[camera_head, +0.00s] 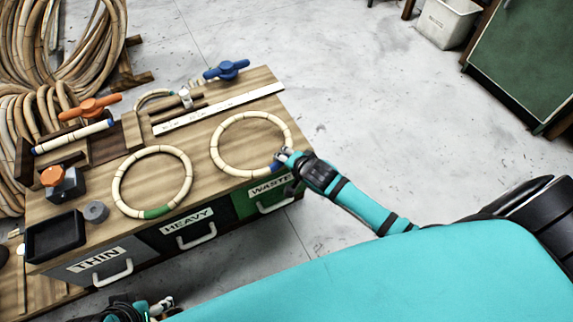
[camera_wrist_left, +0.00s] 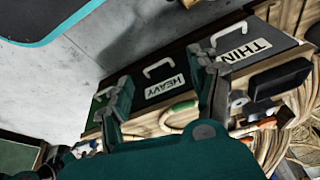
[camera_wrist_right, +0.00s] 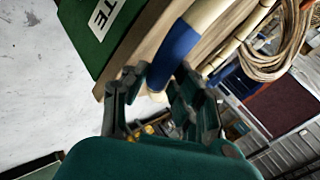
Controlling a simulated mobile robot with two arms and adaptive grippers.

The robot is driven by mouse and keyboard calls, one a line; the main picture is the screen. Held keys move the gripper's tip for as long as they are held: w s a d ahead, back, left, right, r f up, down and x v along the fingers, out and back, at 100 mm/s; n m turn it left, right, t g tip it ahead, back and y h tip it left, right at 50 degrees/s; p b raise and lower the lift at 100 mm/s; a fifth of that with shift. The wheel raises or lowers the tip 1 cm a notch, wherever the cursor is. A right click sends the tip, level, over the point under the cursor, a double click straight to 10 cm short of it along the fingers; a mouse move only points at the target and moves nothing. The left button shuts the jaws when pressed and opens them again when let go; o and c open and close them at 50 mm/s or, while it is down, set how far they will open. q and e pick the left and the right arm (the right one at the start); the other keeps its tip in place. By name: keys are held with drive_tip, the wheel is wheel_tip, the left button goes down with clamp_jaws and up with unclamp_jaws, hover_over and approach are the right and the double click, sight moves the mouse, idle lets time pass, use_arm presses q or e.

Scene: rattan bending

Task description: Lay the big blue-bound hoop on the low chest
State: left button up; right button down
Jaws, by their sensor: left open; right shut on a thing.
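The big blue-bound hoop (camera_head: 219,135) is a pale, segmented rattan ring over the right end of a wooden-topped drawer unit (camera_head: 203,179). I cannot tell whether it touches the top. My right gripper (camera_head: 284,156) is shut on the hoop at its blue binding (camera_wrist_right: 172,55), near the unit's front right edge. My left gripper (camera_wrist_left: 162,82) is open and empty; in the head view only part of it shows at the bottom edge. A low green cabinet (camera_head: 528,62) stands at the far right. I cannot tell which piece is the low chest.
A green-bound hoop (camera_head: 120,188) lies left on the unit. Orange (camera_head: 91,108) and blue (camera_head: 226,69) clamps, a white ruler strip (camera_head: 218,109) and a black tray (camera_head: 54,236) are also there. Rattan coils (camera_head: 75,50) crowd the left.

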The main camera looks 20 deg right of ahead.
use_arm(q)
drive_tip(key=shift+w+d+f+t+b, duration=0.15)
drive_tip(key=shift+w+f+t+b, duration=0.15)
drive_tip(key=shift+w+f+b, duration=0.4)
use_arm(e)
wheel_tip(320, 180, down, 4)
drive_tip(key=shift+d+r, duration=0.1)
drive_tip(key=shift+r, duration=0.15)
use_arm(q)
drive_tip(key=shift+s, duration=0.15)
use_arm(e)
drive_tip(key=c, duration=1.1)
unclamp_jaws()
drive_tip(key=shift+o, duration=0.2)
